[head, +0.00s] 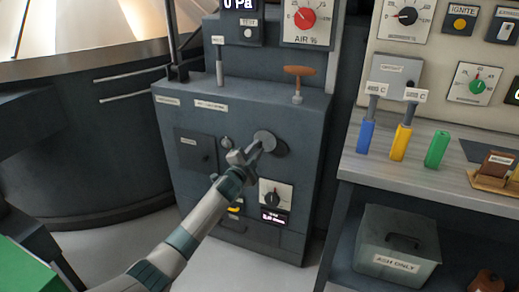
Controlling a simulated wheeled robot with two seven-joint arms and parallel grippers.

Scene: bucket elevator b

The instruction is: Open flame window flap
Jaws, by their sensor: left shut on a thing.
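A dark grey round disc, which looks like the flame window flap (274,146), is on the front of the grey cabinet (310,130), right of a square door panel. My left gripper (250,153) is at the left side of this disc, shut on its edge or a small part there. The fingers hide the exact contact. I cannot tell whether the window behind the disc is uncovered. A small round knob (226,142) is just left of the disc. My right gripper is not in view.
A dial panel (276,193) with a small display is below the gripper. A lever with an orange handle (298,72) stands on the cabinet top. At right, a bench (440,183) carries blue, yellow and green blocks, with an ash box (397,243) below.

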